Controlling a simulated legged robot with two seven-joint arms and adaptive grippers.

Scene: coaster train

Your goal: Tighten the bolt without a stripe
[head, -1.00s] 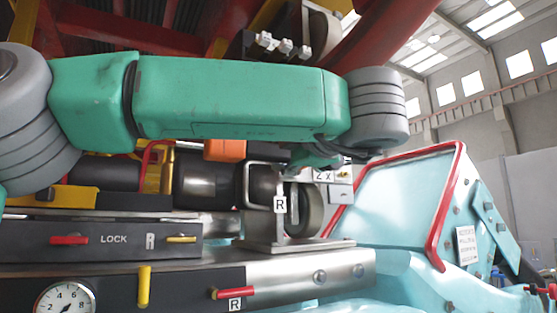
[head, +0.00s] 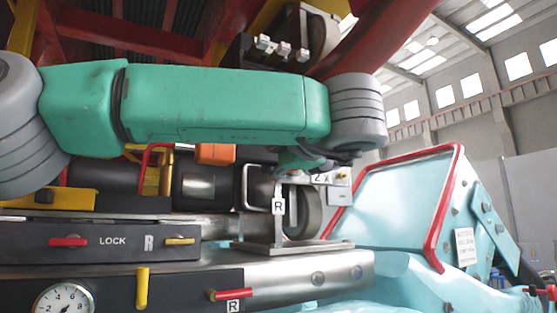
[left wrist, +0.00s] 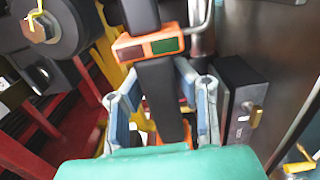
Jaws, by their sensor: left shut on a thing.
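My left gripper (left wrist: 160,118) shows in the left wrist view, its two blue-grey fingers on either side of a dark bar-shaped tool (left wrist: 155,88). The tool has an orange head with a red and a green window, and an orange lower end. The gripper is shut on this tool. In the head view the gripper (head: 300,160) is small and partly hidden below my wrist. A brass bolt (head: 344,174) sits on a plate beside the "2 X" label. A gold bolt head (left wrist: 37,27) shows at top left in the wrist view. I cannot tell which bolt has a stripe. My right gripper is not in view.
A LOCK panel (head: 112,241) and a gauge (head: 65,300) are at lower left. A black box with a brass part (left wrist: 240,100) is close to the right finger.

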